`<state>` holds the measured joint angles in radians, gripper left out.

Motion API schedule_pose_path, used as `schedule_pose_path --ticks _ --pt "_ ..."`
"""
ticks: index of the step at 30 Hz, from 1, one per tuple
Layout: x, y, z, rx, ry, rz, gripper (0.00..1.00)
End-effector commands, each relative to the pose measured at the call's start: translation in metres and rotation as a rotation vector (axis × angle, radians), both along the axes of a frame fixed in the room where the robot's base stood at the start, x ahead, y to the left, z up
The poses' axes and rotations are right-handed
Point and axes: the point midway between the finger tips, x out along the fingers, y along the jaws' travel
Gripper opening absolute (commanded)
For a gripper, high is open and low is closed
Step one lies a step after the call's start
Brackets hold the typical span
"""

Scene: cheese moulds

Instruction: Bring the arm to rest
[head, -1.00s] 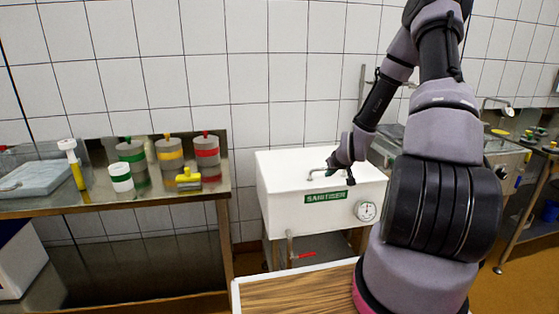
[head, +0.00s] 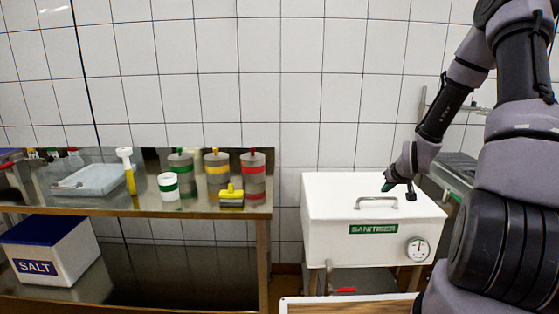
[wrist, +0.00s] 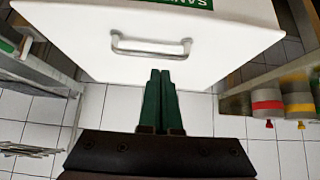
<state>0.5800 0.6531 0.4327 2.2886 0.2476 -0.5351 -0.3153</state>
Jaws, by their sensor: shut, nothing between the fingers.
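My gripper (wrist: 163,100) shows in the wrist view with its two dark green fingers together and nothing between them. In the head view my gripper (head: 390,187) hangs at the end of my bent arm, at the right part of the white sanitiser box (head: 330,225). It appears near the metal lid handle (head: 376,202). In the wrist view the handle (wrist: 150,50) lies beyond the fingertips, and I see a gap between them.
On the left, a steel table (head: 225,209) carries moulds with green, yellow and red bands, a white cup (head: 169,190), a yellow-handled brush (head: 126,170) and a pale tray (head: 90,181). A salt box (head: 50,255) sits below. A wooden-topped surface (head: 350,305) is in front.

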Motion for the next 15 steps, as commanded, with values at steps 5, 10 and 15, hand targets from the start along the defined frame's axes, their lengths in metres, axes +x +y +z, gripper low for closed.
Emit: schedule_pose_path --ticks 5,10,15 --pt "-0.006 0.007 0.037 -0.007 0.017 -0.002 0.0" --pt "-0.021 0.019 0.087 -0.007 0.04 -0.017 0.0" --pt "-0.053 0.039 0.154 0.013 0.063 -0.055 0.0"
